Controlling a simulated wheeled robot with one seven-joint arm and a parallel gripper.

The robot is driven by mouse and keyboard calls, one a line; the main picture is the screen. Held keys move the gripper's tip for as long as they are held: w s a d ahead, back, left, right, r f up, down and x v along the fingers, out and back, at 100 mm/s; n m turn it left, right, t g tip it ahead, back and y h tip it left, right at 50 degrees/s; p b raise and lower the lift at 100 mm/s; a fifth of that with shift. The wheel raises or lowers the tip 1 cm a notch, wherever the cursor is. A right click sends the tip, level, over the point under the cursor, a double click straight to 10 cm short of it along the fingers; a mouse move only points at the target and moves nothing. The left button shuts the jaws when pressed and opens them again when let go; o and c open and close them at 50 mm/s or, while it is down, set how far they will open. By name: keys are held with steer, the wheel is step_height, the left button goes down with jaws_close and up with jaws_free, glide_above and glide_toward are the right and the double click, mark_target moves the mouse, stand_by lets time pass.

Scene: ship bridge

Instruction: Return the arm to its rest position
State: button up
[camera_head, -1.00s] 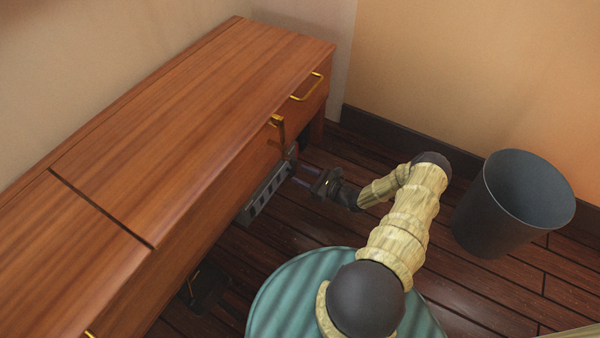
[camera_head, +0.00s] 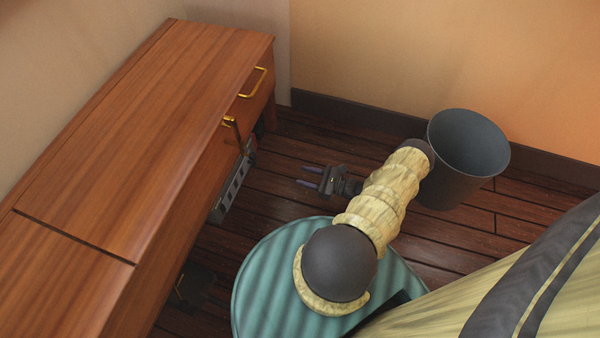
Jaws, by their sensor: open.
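My arm reaches out over the teal round top of my base, its yellowish segments extending up and to the right toward the bin. My gripper (camera_head: 311,176) is open and empty, its two fingers pointing left. It hangs over the dark plank floor, clear of the cabinet front. Part of my forearm is hidden behind the upper arm segments.
A long wooden cabinet (camera_head: 130,140) with brass handles (camera_head: 254,82) stands at the left. A grey slotted metal thing (camera_head: 232,188) is at its front. A dark bin (camera_head: 470,150) stands close behind my elbow. Floor (camera_head: 285,150) is free between cabinet and bin.

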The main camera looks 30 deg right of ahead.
steer(key=shift+w+r, duration=0.1)
stand_by(0.4)
steer(key=s+a+r+n+g+h+p, duration=0.35)
steer(key=a+r+n+p, duration=0.5)
steer(key=r, duration=1.05)
steer(key=s+a+r+n+g+h+p, duration=0.25)
steer(key=a+r+n+g+h, duration=0.2)
steer(key=r+n, duration=1)
steer(key=s+a+r+n+g+h+p, duration=0.25)
steer(key=a+r+n+p, duration=0.4)
steer(key=r, duration=1.65)
step_height(320, 180, up, 37)
steer(key=m+g+p, duration=0.1)
steer(key=p, duration=3.5)
steer(key=shift+w+a+p, duration=0.3)
steer(key=shift+w+p, duration=0.1)
steer(key=shift+f+h, duration=0.1)
steer(key=shift+h, duration=0.15)
